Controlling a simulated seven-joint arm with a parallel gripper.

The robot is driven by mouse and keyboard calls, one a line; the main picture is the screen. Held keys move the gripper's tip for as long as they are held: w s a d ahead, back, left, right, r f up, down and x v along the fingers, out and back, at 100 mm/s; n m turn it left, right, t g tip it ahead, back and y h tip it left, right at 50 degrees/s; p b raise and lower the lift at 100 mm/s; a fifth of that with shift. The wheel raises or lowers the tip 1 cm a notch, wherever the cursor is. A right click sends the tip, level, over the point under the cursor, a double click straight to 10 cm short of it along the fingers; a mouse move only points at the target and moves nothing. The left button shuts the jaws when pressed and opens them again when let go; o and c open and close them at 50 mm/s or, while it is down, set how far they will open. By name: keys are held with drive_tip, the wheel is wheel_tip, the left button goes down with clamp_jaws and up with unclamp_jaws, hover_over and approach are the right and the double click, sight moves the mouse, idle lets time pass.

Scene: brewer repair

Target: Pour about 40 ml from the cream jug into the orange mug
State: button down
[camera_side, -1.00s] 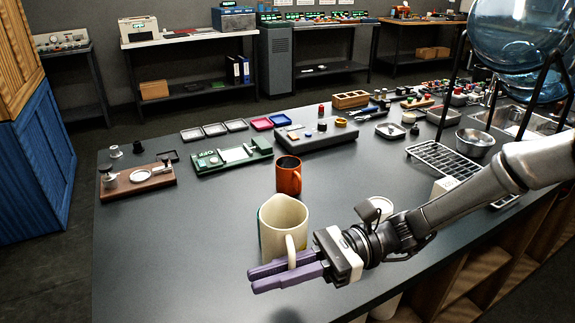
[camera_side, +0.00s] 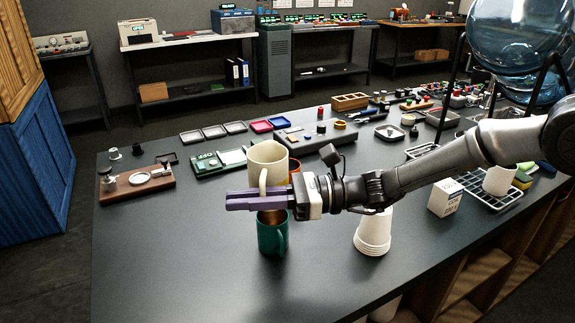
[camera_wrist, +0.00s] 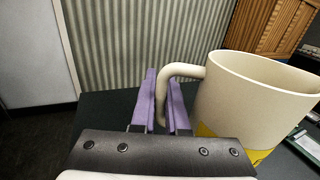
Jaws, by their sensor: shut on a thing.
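The cream jug (camera_side: 267,158) is held above the table, roughly upright, with my gripper (camera_side: 230,200) in front of it. In the wrist view, my purple fingers (camera_wrist: 161,84) are shut on the handle of the jug (camera_wrist: 245,98). What is inside the jug does not show. The orange mug (camera_side: 295,168) stands behind the jug and my gripper in the side view, and only a sliver of it is visible. The wrist view does not show the orange mug.
A green mug (camera_side: 272,240) with brown contents stands below my gripper in the side view. A stack of white cups (camera_side: 373,232) and a white box (camera_side: 445,198) are to the right. Green (camera_side: 220,162) and brown (camera_side: 135,183) boards lie left. The front-left table is clear.

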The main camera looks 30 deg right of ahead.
drive_tip(key=w+d+m+t+h, duration=0.2)
drive_tip(key=w+d+m+t, duration=0.15)
drive_tip(key=w, duration=0.85)
drive_tip(key=shift+n+t, duration=0.25)
drive_tip(key=shift+t, duration=0.1)
drive_tip(key=f, duration=0.5)
drive_tip(key=shift+w+d, duration=0.1)
drive_tip(key=shift+d, duration=0.3)
drive_tip(key=shift+w+d, duration=0.1)
drive_tip(key=w+d+r+m+t, duration=0.2)
drive_tip(key=w+d+r+m, duration=0.4)
drive_tip(key=m, duration=0.7)
drive_tip(key=shift+d+m+t, duration=0.2)
drive_tip(key=shift+m+t, duration=0.1)
drive_tip(key=shift+t, duration=0.1)
drive_tip(key=shift+w+d+m, duration=0.4)
drive_tip(key=shift+d+m, duration=0.1)
drive_tip(key=shift+m, duration=0.5)
